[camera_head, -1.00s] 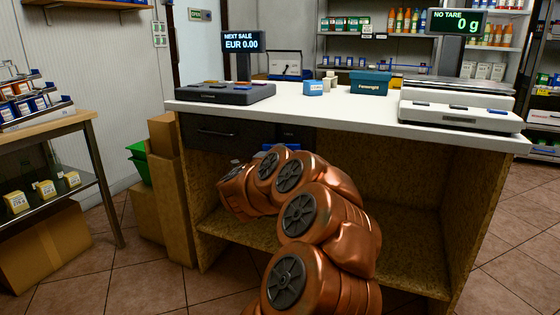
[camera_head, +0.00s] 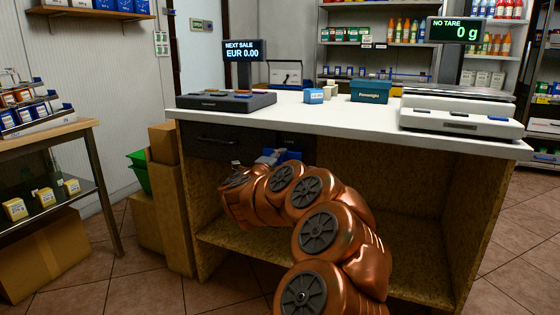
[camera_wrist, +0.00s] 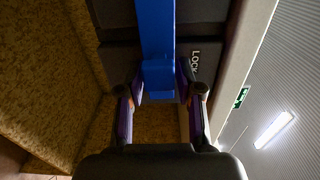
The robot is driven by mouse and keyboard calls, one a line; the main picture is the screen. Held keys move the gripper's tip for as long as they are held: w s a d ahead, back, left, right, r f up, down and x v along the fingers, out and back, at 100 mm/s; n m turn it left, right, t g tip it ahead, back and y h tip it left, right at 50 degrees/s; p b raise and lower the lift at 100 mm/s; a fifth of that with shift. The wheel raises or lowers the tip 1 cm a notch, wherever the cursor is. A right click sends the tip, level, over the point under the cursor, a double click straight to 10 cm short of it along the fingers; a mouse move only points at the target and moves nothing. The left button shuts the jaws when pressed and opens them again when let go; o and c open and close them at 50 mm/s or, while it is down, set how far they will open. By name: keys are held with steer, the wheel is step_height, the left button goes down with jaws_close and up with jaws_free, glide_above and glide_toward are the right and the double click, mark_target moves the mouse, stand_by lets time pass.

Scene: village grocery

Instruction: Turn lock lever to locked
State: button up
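In the wrist view a long blue lever bar (camera_wrist: 156,30) runs down the picture to a wider blue block (camera_wrist: 159,82) on a dark panel. White letters reading "LOCK" (camera_wrist: 194,62) are beside it, partly covered. My gripper (camera_wrist: 160,88) has its two fingers spread on either side of the blue block, with the tips very near its sides. I cannot tell whether they touch it. In the head view, blue parts (camera_head: 291,155) show under the counter, right of the dark drawer, partly hidden by my arm. My fingers are not clear there.
The white counter (camera_head: 300,115) overhangs the dark drawer (camera_head: 214,141), close above my arm. Scales, a display and small boxes stand on top. Cardboard (camera_head: 170,205) stands left of the open shelf space. A wooden table (camera_head: 75,130) is farther left.

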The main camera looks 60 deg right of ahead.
steer(key=shift+o, duration=1.3)
steer(key=shift+a, duration=0.15)
steer(key=s+a, duration=0.1)
steer(key=a, duration=1)
steer(key=shift+s+a, duration=0.3)
steer(key=shift+s, duration=0.1)
